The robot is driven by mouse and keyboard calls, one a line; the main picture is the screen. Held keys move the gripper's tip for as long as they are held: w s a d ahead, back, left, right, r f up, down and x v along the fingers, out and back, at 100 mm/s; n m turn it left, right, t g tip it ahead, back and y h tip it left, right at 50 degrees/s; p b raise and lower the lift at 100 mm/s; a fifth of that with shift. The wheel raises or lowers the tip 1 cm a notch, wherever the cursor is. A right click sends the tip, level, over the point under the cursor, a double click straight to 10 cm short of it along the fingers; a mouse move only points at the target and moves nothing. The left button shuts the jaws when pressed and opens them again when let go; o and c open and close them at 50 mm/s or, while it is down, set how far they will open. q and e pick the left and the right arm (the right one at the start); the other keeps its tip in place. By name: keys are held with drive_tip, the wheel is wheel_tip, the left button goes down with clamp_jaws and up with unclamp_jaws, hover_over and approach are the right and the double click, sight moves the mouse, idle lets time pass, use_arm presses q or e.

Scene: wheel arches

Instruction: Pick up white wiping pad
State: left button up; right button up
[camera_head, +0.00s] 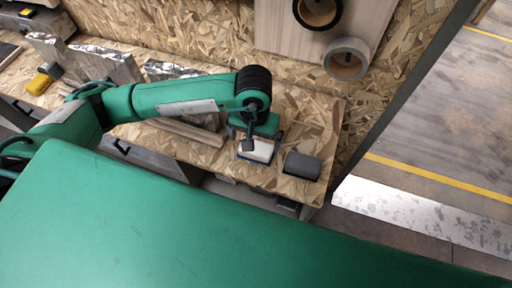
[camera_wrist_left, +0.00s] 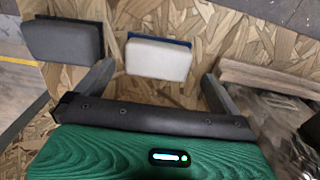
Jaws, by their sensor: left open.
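The white wiping pad (camera_head: 257,151) has a blue edge and lies on the wood-chip bench top near its right end. In the left wrist view the white wiping pad (camera_wrist_left: 158,58) shows ahead of and between the two fingers. My left gripper (camera_head: 250,143) is over the pad in the head view and hides part of it. My left gripper (camera_wrist_left: 155,85) is open in the wrist view, one finger to each side of the pad, with nothing held. Whether the fingers reach down to the pad's height I cannot tell. My right gripper is not in view.
A dark grey pad (camera_head: 301,165) lies just right of the white one and shows in the wrist view (camera_wrist_left: 62,40). Wood strips (camera_head: 190,132) lie to the left. A wood-chip wall with two round rings (camera_head: 346,58) stands behind. A yellow object (camera_head: 39,84) is far left.

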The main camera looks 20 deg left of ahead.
sight(256, 147)
use_arm(q)
drive_tip(key=shift+f+p, duration=0.4)
drive_tip(key=shift+f, duration=0.2)
wheel_tip(256, 147, down, 3)
drive_tip(key=shift+w+d+f+p, duration=0.15)
drive_tip(key=shift+p, duration=0.35)
drive_tip(key=shift+f, duration=0.4)
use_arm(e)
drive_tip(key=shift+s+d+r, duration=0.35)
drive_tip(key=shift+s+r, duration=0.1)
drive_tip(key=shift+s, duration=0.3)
use_arm(q)
drive_tip(key=c, duration=0.8)
drive_tip(key=shift+r, duration=0.1)
drive_tip(key=shift+c, duration=0.2)
